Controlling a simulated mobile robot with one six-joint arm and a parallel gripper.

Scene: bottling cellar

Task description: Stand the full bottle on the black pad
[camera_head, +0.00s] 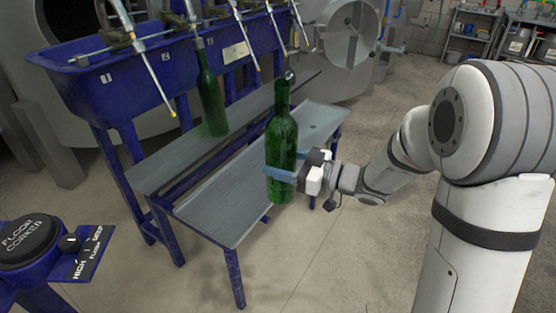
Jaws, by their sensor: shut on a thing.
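A dark green bottle (281,132) stands upright in my gripper (277,166), whose blue fingers are shut around its lower body. The bottle appears in front of the lower grey tray; I cannot tell its exact height over the tray or how full it is. A second green bottle (210,98) stands upright on the upper grey shelf beneath a filling spout. A round black pad (27,240) lettered "FLOOR CORKER" tops a blue stand at the lower left, well away from my gripper.
The blue filling trough (120,82) with several hanging spouts runs along the back. Its upper shelf (160,172) and lower tray (215,212) lie between my gripper and the black pad. A small black knob (70,243) and a label plate sit beside the pad. The floor at front is clear.

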